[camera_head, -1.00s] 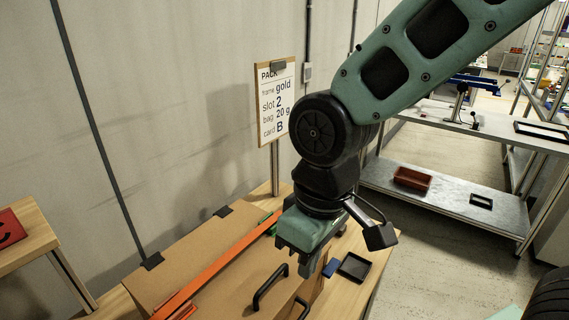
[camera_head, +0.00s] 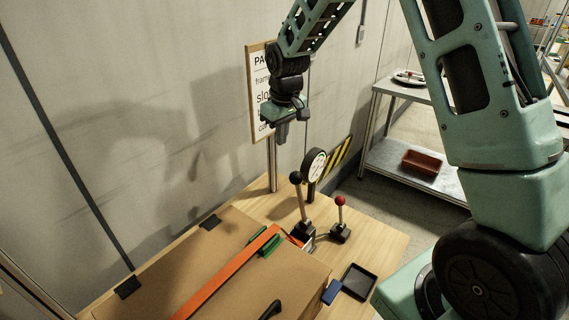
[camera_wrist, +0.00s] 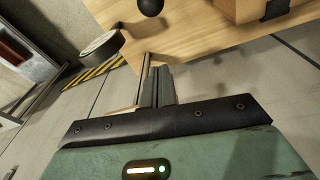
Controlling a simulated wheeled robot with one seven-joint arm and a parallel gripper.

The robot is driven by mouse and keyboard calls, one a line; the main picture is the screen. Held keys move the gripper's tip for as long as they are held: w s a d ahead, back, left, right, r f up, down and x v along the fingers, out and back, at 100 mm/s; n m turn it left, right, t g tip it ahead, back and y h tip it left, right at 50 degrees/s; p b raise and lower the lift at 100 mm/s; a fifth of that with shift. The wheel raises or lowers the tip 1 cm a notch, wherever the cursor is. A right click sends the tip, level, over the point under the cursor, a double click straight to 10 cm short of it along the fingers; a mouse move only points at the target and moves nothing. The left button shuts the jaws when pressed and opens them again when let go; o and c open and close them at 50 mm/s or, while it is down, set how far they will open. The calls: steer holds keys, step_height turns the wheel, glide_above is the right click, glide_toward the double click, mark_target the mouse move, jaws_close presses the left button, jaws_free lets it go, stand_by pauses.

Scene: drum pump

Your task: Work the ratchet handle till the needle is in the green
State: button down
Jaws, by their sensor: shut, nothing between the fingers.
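A tall lever with a black knob (camera_head: 297,178) stands almost upright from a dark base on the bench; I take it for the ratchet handle. Its knob also shows at the top of the wrist view (camera_wrist: 151,7). The round dial gauge (camera_head: 316,165) stands on a post behind it; its pale face is turned partly away and I cannot read the needle. My gripper (camera_head: 282,134) is shut and empty, in the air above and behind the lever, touching nothing.
A shorter red-knobbed lever (camera_head: 340,201) stands right of the black-knobbed one. A cardboard box (camera_head: 215,265) with an orange strip (camera_head: 232,270) fills the bench front. A black tray (camera_head: 359,281) lies at right. A sign board (camera_head: 260,90) and striped panel (camera_head: 341,155) stand behind.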

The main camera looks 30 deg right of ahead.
step_height(320, 180, down, 9)
steer(key=s+p, duration=0.2)
steer(key=p, duration=0.3)
steer(key=shift+s+d+p, duration=0.3)
steer(key=shift+d+p, duration=0.05)
steer(key=shift+d, duration=0.05)
stand_by(0.4)
